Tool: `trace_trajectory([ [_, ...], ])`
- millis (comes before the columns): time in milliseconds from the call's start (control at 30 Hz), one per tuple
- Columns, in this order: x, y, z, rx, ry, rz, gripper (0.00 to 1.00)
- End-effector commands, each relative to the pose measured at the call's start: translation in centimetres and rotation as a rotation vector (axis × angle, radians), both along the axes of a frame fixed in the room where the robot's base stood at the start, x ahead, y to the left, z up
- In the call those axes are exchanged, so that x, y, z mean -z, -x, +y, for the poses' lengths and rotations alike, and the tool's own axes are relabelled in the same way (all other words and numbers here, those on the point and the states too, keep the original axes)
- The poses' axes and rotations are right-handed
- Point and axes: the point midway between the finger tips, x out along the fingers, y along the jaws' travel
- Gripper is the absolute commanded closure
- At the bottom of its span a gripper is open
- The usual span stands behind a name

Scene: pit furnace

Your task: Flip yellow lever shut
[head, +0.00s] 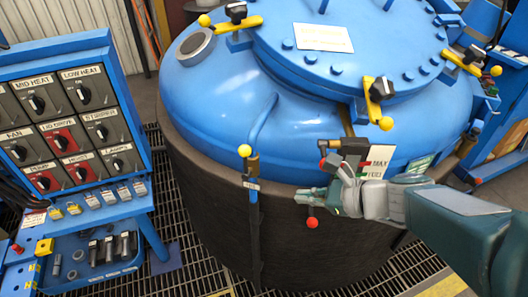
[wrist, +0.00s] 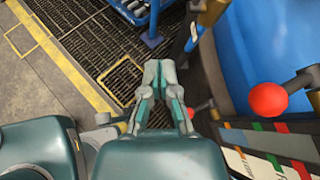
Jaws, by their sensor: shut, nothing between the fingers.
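Yellow clamp levers with yellow knobs also sit around the lid, at the upper left (head: 235,22), front right (head: 378,103) and right (head: 462,62). I cannot tell which one the task means. My gripper (head: 300,197) is to the right of and below the front lever's knob, apart from it. Its fingers are together and empty, as the wrist view (wrist: 160,70) also shows.
A red-knobbed handle by a MAX gauge (head: 377,162) is close to my gripper; its red knob (wrist: 268,98) is large in the wrist view. Another red knob (head: 312,223) hangs just below the gripper. A blue control panel (head: 75,100) stands left, over grating.

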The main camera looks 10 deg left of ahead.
Motion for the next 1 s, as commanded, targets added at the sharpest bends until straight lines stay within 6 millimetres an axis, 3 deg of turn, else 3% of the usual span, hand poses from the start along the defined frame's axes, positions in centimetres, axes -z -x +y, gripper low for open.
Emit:
trace_trajectory([
  [100,0.0,-2.1,0.3,0.123,-0.144,0.128,1.0],
  [300,0.0,-4.1,0.3,0.236,-0.277,0.24,1.0],
  [733,0.0,-4.4,0.5,0.246,-0.291,0.25,1.0],
  [1000,1.2,-5.7,3.8,0.241,-0.29,0.252,1.0],
])
